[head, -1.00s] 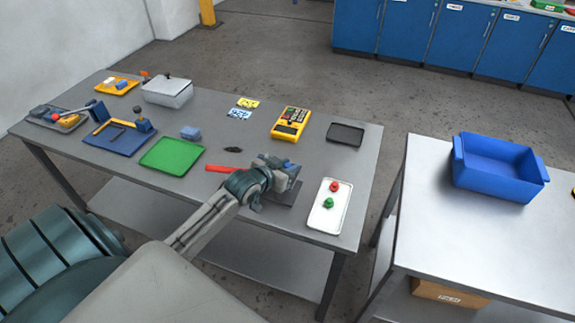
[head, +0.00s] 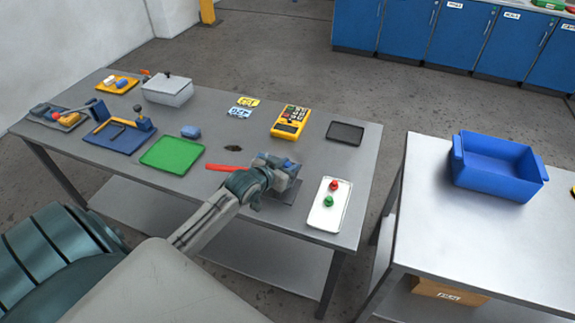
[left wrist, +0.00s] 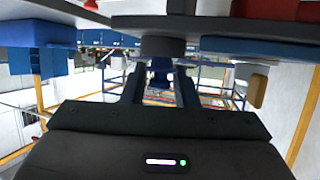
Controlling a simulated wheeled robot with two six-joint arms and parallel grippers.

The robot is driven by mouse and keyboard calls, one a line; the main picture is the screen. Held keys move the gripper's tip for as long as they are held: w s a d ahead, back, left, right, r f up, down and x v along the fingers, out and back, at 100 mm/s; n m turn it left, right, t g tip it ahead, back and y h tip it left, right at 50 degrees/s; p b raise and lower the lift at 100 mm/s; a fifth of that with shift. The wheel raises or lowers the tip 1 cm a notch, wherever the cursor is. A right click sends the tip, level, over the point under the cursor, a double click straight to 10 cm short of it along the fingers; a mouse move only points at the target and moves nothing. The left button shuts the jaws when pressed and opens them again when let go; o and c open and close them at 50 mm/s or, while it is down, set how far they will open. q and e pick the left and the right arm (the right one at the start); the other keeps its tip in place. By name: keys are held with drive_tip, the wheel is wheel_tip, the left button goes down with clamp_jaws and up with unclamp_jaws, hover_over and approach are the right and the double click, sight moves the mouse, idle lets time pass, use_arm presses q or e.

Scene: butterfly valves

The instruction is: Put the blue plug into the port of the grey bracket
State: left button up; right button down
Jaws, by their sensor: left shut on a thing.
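My left gripper (head: 283,168) is over the front of the grey table, at the grey bracket, and is shut on the blue plug (head: 291,164). In the left wrist view its two fingers (left wrist: 160,88) stand on either side of the blue plug (left wrist: 160,68). The grey bracket's dark base plate (head: 287,196) shows under the gripper. The gripper hides most of the bracket and its port, so I cannot tell whether the plug touches the port. My right gripper is not in view.
A white tray (head: 318,217) with a red and a green knob lies right of the gripper. A red bar (head: 222,168) lies to its left. A green tray (head: 170,156) is further left. A yellow device (head: 290,122) and a dark tray (head: 345,133) lie behind.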

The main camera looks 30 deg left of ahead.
use_arm(q)
drive_tip(key=shift+f, duration=0.45)
idle(0.4)
drive_tip(key=o, duration=1.5)
drive_tip(key=shift+r, duration=0.1)
wheel_tip(320, 180, up, 7)
drive_tip(key=p, duration=0.7)
